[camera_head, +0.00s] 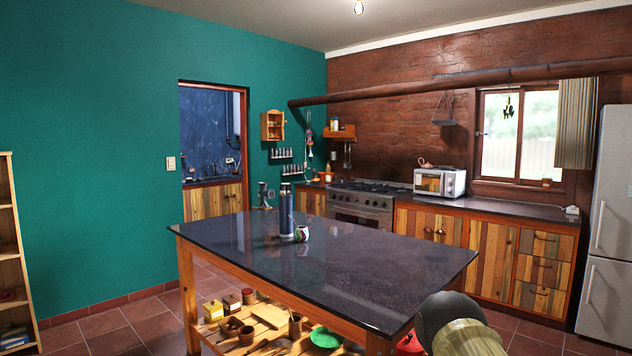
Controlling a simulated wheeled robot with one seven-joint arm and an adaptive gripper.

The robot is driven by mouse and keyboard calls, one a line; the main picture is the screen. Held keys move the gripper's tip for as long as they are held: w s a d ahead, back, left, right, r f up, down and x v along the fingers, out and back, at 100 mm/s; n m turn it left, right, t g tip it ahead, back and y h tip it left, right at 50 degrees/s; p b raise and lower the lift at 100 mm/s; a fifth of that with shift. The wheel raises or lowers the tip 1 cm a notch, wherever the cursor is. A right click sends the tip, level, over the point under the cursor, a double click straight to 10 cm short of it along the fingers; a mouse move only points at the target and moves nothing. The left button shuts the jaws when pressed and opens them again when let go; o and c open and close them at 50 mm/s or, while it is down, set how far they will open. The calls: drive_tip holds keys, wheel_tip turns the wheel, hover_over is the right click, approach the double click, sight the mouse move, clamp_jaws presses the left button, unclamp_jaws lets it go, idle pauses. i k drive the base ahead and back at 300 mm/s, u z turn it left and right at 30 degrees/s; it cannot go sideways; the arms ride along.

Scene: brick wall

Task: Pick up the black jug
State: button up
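A tall dark flask-like vessel (286,209) with a grey top stands upright on the dark stone top of the kitchen island (330,262). It is the nearest match to a black jug that I see, and it looks dark blue to black. A small patterned cup (301,233) stands just to its right, very close; I cannot tell whether they touch. Part of my arm shows at the bottom right, in front of the island's near right corner. My gripper is not in view.
The island's top is otherwise mostly bare. Its lower shelf holds boxes, pots and a green plate (326,337). A wooden shelf unit (12,255) stands at the far left. Stove (361,203), counter and fridge (607,225) line the back and right. Tiled floor is free to the left.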

sight(315, 178)
drive_tip(key=z, duration=1.3)
drive_tip(key=i, duration=7.55)
drive_tip(key=u, duration=2)
